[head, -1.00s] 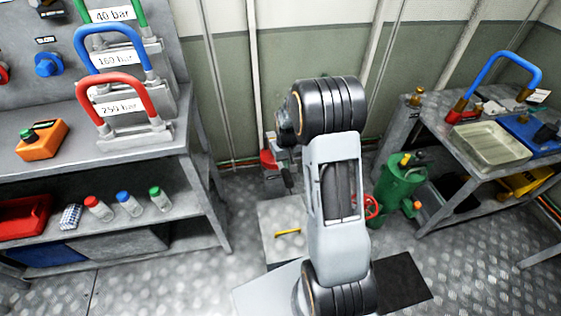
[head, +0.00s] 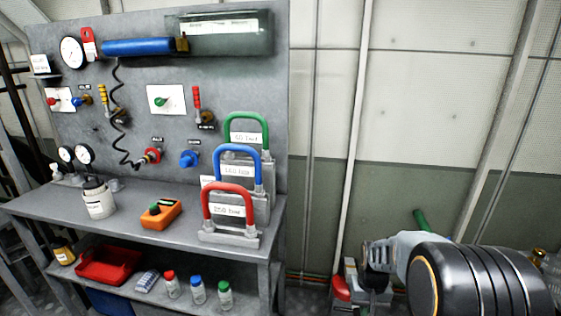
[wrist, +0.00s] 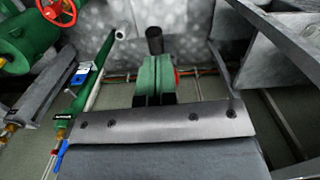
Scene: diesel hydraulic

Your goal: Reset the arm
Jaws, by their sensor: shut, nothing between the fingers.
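My gripper (head: 376,281) is at the lower right of the head view, at the end of my grey and black arm. It points down and looks small and dark there. It is shut and empty, to the right of the workbench and apart from it. In the wrist view, a grey plate with several bolts fills the bottom.
The workbench (head: 55,203) at left holds red, blue and green handled blocks and an orange box (head: 161,214). Several capped bottles stand on its lower shelf. A red object (head: 341,289) is low beside my gripper. The wrist view shows a green tank (wrist: 25,38) with a red wheel (wrist: 60,10).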

